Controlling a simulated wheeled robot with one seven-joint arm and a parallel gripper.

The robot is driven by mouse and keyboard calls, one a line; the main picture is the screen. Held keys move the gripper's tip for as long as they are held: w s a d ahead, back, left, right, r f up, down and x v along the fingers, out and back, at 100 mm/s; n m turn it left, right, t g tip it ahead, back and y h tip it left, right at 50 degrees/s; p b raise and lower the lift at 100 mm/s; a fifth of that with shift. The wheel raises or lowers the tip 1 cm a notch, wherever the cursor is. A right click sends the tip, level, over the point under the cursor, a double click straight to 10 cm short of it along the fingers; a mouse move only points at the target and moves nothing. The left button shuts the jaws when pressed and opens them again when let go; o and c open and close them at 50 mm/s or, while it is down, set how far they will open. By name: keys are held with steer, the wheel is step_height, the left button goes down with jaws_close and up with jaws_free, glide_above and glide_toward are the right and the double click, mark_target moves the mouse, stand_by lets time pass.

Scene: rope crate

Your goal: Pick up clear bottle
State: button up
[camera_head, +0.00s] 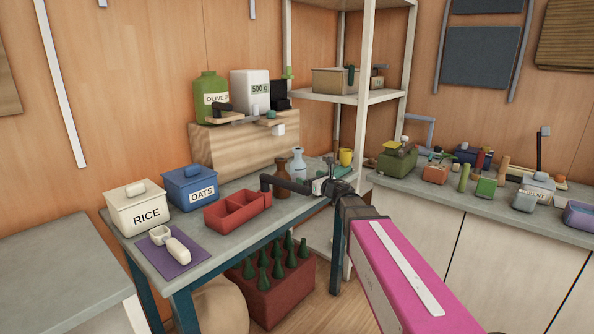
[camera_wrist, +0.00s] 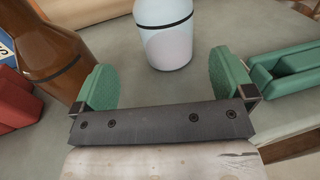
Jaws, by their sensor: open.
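The clear bottle (camera_wrist: 163,38) has a pale, see-through body with a dark band. It stands upright on the worktable, just beyond my gripper (camera_wrist: 165,84) in the wrist view. The green finger pads are spread wide with nothing between them, and the bottle lies ahead, roughly in line with the gap. The bottle's top is cut off there. In the head view the clear bottle (camera_head: 298,164) stands near the brown bottle (camera_head: 281,173). The brown bottle also shows in the wrist view (camera_wrist: 48,50), tilted by perspective, close beside the left finger.
A red divided tray (camera_head: 238,211) lies left of the bottles. A wooden box (camera_head: 240,150) stands behind them. A green object (camera_wrist: 290,72) sits close to the right finger. Rice (camera_head: 139,210) and oats (camera_head: 191,188) boxes stand farther left. A red crate (camera_head: 270,295) of green bottles is below.

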mark_target(302, 174)
steer(key=x, duration=0.4)
steer(key=shift+w, duration=0.2)
steer(key=x, duration=0.5)
steer(key=shift+w+d+r, duration=0.15)
steer(key=shift+w+r, duration=0.05)
steer(key=c, duration=1.1)
